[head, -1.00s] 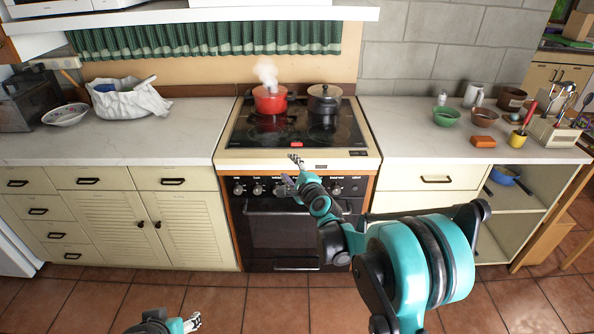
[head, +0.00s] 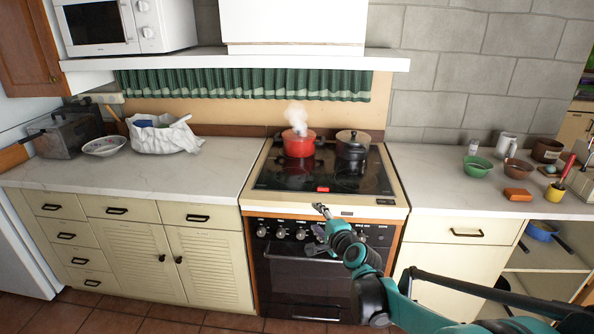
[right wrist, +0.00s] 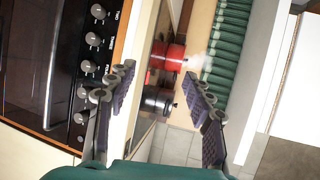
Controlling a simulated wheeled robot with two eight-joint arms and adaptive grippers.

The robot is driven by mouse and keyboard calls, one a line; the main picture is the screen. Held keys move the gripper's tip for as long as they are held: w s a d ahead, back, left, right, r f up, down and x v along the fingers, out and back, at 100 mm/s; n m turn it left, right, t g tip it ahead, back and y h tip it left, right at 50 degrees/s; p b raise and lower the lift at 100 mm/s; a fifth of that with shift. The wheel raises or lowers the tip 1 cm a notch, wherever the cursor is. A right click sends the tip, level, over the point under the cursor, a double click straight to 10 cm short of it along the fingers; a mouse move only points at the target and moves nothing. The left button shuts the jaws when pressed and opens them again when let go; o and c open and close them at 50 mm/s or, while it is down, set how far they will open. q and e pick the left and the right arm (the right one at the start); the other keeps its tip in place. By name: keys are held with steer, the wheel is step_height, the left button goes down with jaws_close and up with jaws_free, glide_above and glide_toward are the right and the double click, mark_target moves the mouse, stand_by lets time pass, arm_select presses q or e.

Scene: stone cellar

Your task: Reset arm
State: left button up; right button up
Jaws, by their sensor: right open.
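My right gripper (head: 321,228) is in front of the stove, near the row of knobs and the front edge of the hob. Its arm comes in from the lower right. In the right wrist view the two fingers (right wrist: 148,92) are spread wide with nothing between them. A red pot (head: 298,143) gives off steam on the back left of the hob, and a dark pot (head: 352,146) with a lid stands to its right. Both pots also show beyond the fingers in the right wrist view. My left gripper is outside the head view.
The stove (head: 318,283) has a closed oven door. The left counter (head: 215,165) is mostly clear, with a white bag (head: 170,140) and a bowl (head: 104,146). On the right counter are a green bowl (head: 477,167), an orange block (head: 518,194) and a yellow cup (head: 555,191).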

steer(key=s+n+g, duration=0.4)
steer(key=s+n, duration=0.5)
steer(key=s, duration=0.8)
steer(key=s+d+f+n+g+h, duration=0.1)
steer(key=s+d+f+n+h, duration=0.1)
steer(key=s, duration=0.7)
steer(key=s+d+f+n+g+h, duration=0.1)
steer(key=s+d+f+n+g, duration=0.1)
steer(key=s+f+n, duration=0.3)
steer(key=s+d, duration=0.1)
steer(key=s, duration=0.3)
steer(key=shift+s+d+f+h, duration=0.15)
steer(key=shift+f+h, duration=0.2)
steer(key=shift+h, duration=0.05)
